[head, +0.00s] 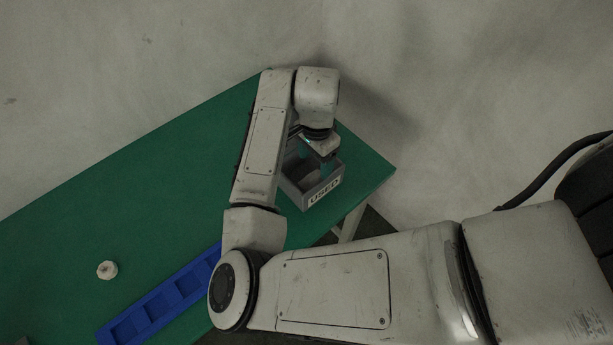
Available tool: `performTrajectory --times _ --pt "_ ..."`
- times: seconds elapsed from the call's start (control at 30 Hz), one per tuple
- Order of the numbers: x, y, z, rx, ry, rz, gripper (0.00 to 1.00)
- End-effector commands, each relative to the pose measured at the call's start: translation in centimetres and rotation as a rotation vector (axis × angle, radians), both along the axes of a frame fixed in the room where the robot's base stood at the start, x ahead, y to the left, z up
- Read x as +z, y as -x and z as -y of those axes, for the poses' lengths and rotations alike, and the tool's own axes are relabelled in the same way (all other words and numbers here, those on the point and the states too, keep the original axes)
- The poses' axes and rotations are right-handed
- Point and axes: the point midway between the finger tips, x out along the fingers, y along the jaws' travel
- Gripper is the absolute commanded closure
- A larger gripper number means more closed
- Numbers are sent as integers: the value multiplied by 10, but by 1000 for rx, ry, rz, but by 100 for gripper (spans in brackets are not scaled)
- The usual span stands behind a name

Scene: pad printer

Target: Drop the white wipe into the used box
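The used box (325,189) is a grey open box with a white "USED" label, near the right corner of the green table. My gripper (312,157) is over this box, pointing down at its opening. The arm hides much of the gripper, and its fingers are too small and dark to tell whether they are open or hold anything. A small, round, off-white thing (107,269) lies on the table at the left, far from my gripper. I cannot tell whether it is the white wipe. No other wipe shows clearly, and the box's inside is mostly hidden.
A blue tray (151,306) with several square compartments lies along the table's front edge, partly behind my arm. The green table (165,180) is clear across its middle and back. Its right corner is just beyond the box.

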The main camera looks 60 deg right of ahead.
Motion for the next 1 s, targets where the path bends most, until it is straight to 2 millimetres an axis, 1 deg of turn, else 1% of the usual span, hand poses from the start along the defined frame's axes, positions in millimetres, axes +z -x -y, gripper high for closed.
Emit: performTrajectory --times 0.03,0.17,0.4,0.53,0.67,0.9,1.0 --pt "0 0 0 0 0 0 26" --pt "0 0 0 0 0 0 14" --pt "0 0 0 0 0 0 14" --pt "8 -1 0 0 2 1 14" --pt "27 -1 0 -2 2 4 14" --pt "74 -1 1 -3 1 3 14" --pt "89 0 1 -2 2 2 14"
